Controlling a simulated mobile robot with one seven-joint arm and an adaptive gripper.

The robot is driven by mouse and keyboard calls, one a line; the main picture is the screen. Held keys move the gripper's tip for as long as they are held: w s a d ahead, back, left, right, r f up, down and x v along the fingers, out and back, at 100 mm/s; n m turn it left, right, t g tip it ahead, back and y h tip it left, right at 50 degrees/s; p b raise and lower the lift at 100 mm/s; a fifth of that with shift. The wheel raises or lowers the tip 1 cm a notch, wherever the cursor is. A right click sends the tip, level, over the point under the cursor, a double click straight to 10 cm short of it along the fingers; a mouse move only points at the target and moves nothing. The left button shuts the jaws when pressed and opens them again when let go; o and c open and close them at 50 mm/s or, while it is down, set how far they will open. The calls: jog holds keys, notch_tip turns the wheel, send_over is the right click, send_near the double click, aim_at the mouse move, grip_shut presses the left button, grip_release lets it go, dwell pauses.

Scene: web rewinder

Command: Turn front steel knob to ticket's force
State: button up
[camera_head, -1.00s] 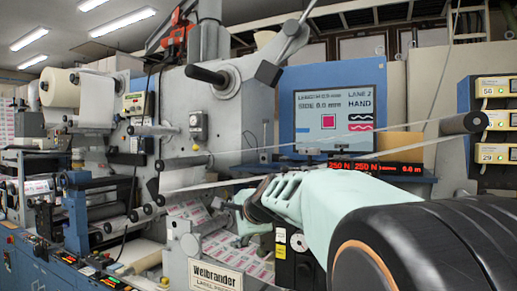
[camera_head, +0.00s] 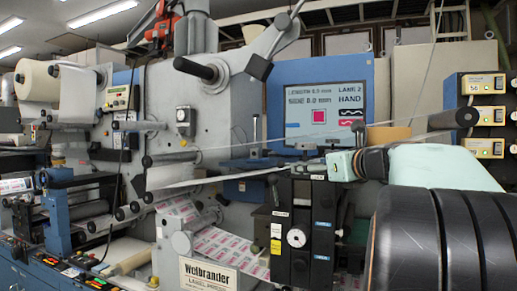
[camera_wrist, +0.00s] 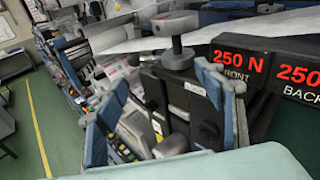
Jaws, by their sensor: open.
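A black tension unit (camera_head: 297,205) stands mid-right in the head view, with a pale round knob (camera_head: 296,238) on its face. In the wrist view, a steel knob (camera_wrist: 175,22) with a broad head and short stem stands at the unit's top. A second rounded grey part (camera_wrist: 172,145) is lower down. I cannot tell for sure which is the front knob. My gripper (camera_wrist: 162,82) is open, its blue-padded fingers on either side of the black unit below the upper knob, holding nothing. No ticket is readable. The red display (camera_wrist: 240,65) reads 250 N FRONT.
A second red reading, 250 N (camera_wrist: 298,75), is marked BACK. A monitor (camera_head: 322,110) shows LANE 2 and HAND. A pale web (camera_head: 215,178) runs across to the unit.

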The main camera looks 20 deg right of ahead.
aim_at(305, 145)
notch_tip(305, 145, up, 5)
jog(key=s+d+m+t, duration=0.1)
jog(key=s+d, duration=0.1)
jog(key=shift+m+h, duration=0.3)
jog(key=w+p, duration=0.1)
jog(key=w, duration=0.5)
jog(key=w+d+p, duration=0.1)
jog(key=w, duration=0.3)
jog(key=shift+d+p, duration=0.1)
jog(key=shift+p, duration=0.25)
jog(key=shift+c, duration=0.6)
jog(key=c, duration=1.1)
